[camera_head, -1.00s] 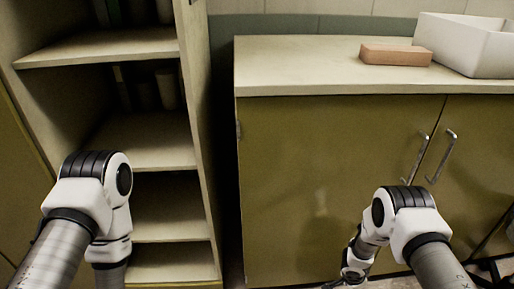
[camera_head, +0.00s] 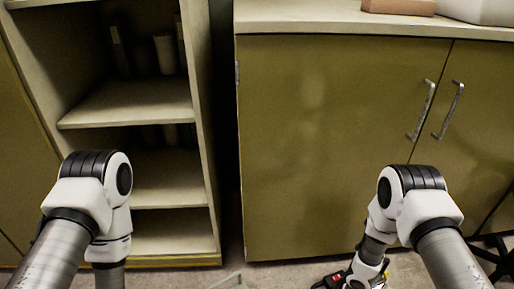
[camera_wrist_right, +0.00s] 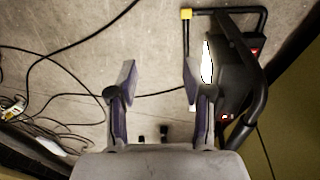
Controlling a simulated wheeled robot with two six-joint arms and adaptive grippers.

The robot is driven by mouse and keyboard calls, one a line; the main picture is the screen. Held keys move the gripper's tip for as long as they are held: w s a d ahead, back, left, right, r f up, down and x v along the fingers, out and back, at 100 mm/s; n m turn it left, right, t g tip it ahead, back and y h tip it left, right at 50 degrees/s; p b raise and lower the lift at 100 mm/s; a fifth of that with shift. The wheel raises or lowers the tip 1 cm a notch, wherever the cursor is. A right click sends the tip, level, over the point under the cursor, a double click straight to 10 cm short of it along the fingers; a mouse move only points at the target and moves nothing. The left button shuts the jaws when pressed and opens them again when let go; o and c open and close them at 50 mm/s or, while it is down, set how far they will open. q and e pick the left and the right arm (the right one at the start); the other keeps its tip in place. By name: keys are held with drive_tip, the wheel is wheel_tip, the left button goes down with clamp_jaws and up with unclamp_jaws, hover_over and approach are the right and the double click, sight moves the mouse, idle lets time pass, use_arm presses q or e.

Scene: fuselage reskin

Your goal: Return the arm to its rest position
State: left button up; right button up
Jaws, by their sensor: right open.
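My right arm (camera_head: 428,215) comes in from the lower right in the head view, bent at its elbow, with its forearm hanging down and its wrist low in front of the olive cabinet. My right gripper (camera_wrist_right: 160,78) is open and empty in the right wrist view, its two fingers apart above the grey floor. In the head view only part of the right hand shows at the bottom edge. My left arm (camera_head: 90,205) is bent in front of the shelf unit, its forearm pointing down; its gripper is below the picture.
An olive cabinet (camera_head: 330,150) with two handles carries a brick-like block (camera_head: 399,6) and a white bin (camera_head: 475,10). An open shelf unit (camera_head: 207,110) stands left. In the wrist view, a black device with a bar (camera_wrist_right: 232,80) and loose cables (camera_wrist_right: 75,50) lie on the floor.

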use_arm(q)
wheel_tip(320, 180, down, 9)
drive_tip(key=b, duration=0.7)
use_arm(e)
drive_tip(key=s+a+f+n+g+y, duration=0.1)
drive_tip(key=s+a+f+n, duration=0.15)
drive_tip(key=s, duration=0.45)
drive_tip(key=s+a+f+n+y, duration=0.1)
drive_tip(key=s+a+f+y, duration=0.15)
drive_tip(key=s, duration=0.55)
drive_tip(key=s+r+n+t+h, duration=0.1)
drive_tip(key=s+r+n+h, duration=0.1)
drive_tip(key=s+r+n, duration=0.3)
use_arm(q)
wheel_tip(320, 180, up, 34)
drive_tip(key=p, duration=3.4)
drive_tip(key=shift+p, duration=0.4)
use_arm(e)
wheel_tip(320, 180, up, 34)
drive_tip(key=w+d+n+t, duration=0.1)
drive_tip(key=w+d+n, duration=0.1)
drive_tip(key=n, duration=0.4)
drive_tip(key=shift+f, duration=0.15)
